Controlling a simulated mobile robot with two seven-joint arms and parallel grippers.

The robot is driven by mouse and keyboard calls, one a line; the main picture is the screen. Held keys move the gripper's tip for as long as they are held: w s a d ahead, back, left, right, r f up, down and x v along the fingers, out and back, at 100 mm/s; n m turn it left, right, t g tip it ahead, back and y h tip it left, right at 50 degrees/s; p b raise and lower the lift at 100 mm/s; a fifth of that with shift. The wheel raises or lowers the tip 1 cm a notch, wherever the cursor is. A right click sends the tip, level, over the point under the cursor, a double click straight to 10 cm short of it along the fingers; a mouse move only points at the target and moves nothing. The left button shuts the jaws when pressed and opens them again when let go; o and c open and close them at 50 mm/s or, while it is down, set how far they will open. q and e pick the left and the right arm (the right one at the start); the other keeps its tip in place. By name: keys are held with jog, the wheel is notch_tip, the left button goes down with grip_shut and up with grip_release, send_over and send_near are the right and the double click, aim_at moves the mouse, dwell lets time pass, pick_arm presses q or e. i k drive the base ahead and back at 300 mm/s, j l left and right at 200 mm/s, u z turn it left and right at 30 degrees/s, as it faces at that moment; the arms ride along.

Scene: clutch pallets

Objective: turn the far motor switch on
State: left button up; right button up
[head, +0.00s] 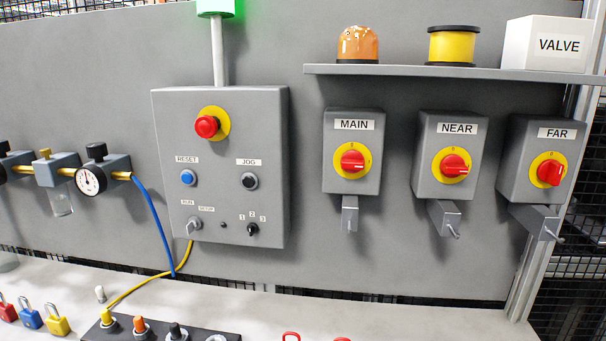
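The far motor switch is a grey box (532,186) labelled FAR at the right end of the row of three switches. Its red rotary knob (550,173) sits on a yellow disc. The small marks on the disc are hard to read, so I cannot tell the knob's position for sure. A grey bracket with a thin metal pin (541,222) hangs below the box. Neither of my grippers shows in the head view, and nothing touches the knob.
The NEAR switch (447,185) and MAIN switch (350,185) are to its left. A shelf (440,71) above holds an orange beacon (358,44), a yellow spool-like cylinder (453,46) and a VALVE box (545,45). A control box (222,215) is further left. Padlocks (30,316) lie on the bench.

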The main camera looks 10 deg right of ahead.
aim_at(550, 172)
jog(key=z, duration=1.55)
